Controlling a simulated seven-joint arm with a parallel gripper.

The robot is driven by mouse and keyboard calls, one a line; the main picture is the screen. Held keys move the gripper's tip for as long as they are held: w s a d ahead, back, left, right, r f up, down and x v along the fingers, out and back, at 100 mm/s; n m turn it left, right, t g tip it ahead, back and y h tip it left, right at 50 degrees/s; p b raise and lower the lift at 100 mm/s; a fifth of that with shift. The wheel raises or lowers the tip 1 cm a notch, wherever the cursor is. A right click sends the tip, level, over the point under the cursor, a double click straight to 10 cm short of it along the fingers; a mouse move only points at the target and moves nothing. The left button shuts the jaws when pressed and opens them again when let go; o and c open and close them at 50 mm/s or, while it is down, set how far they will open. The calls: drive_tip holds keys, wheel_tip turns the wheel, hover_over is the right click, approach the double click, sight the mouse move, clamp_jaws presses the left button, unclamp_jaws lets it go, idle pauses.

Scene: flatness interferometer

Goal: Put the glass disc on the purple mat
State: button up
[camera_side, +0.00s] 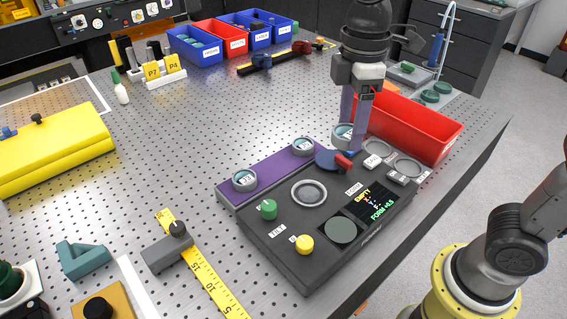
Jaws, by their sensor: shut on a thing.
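A long purple mat (272,164) lies along the back edge of the dark instrument. Two round discs in grey rims, one at the mat's left end (244,180) and one near its middle (304,147), rest on it. My gripper (350,138) points down at the mat's right end, shut on a third similar disc, the glass disc (343,131). The fingers partly hide this disc. I cannot tell whether it touches the mat or hangs just above it.
The instrument (275,225) has an empty ring seat (309,193), a green knob (268,210), a yellow knob (304,244) and a screen reading EMPTY (372,204). A blue paddle with a red handle (342,162) is close in front of my gripper. A red bin (425,130) stands close to the right.

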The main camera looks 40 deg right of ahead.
drive_tip(key=w+a+f, duration=0.2)
drive_tip(key=w+f, duration=0.4)
drive_tip(key=w, duration=0.5)
hover_over(277, 166)
drive_tip(key=f, duration=0.4)
drive_tip(key=shift+s+d+f, duration=0.15)
drive_tip(key=shift+s+f, duration=0.1)
drive_tip(key=shift+s, duration=0.15)
drive_tip(key=shift+w+f, duration=0.2)
drive_tip(key=shift+f, duration=0.8)
drive_tip(key=shift+w+f, duration=0.2)
drive_tip(key=shift+f, duration=0.75)
drive_tip(key=shift+f, duration=0.15)
drive_tip(key=o, duration=1.4)
wheel_tip(277, 166, up, 12)
drive_tip(key=shift+r, duration=0.2)
